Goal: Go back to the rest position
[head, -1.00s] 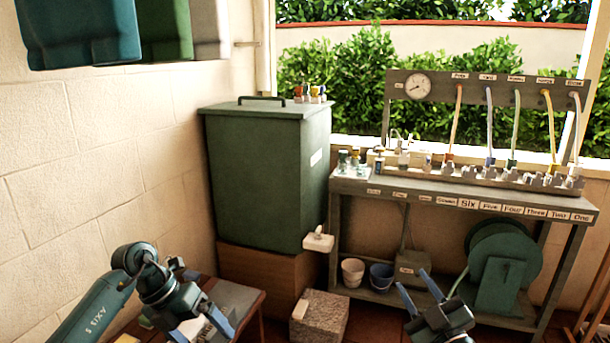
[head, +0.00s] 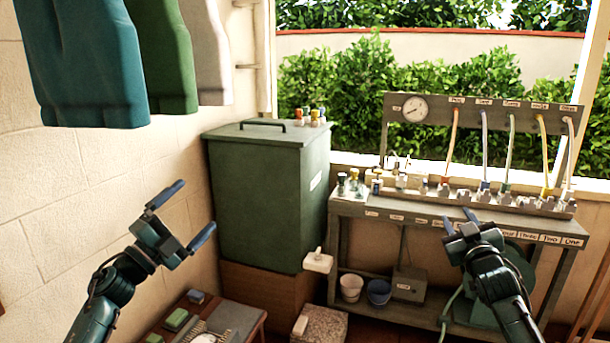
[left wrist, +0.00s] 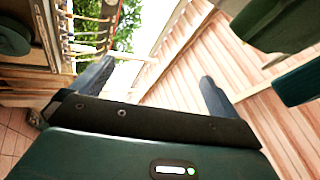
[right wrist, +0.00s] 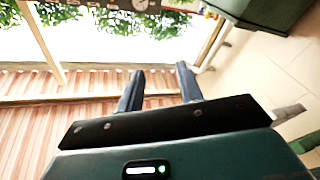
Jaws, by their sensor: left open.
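My left gripper (head: 192,211) is raised in front of the pale wall at the left of the head view. Its fingers are wide apart, and the left wrist view (left wrist: 157,70) shows nothing between them. My right gripper (head: 458,218) is in front of the right part of the workbench (head: 350,207) in the head view. Its fingers are a smaller distance apart, and the right wrist view (right wrist: 160,68) shows an empty gap between them. Neither gripper holds anything.
A low table (head: 245,322) with small items is below my left gripper. A green tank (head: 265,195) stands at the back wall. Teal, green and white cloths (head: 85,60) hang at upper left. Pots (head: 351,287) sit on the bench's lower shelf. A stone block (head: 325,325) stands before it.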

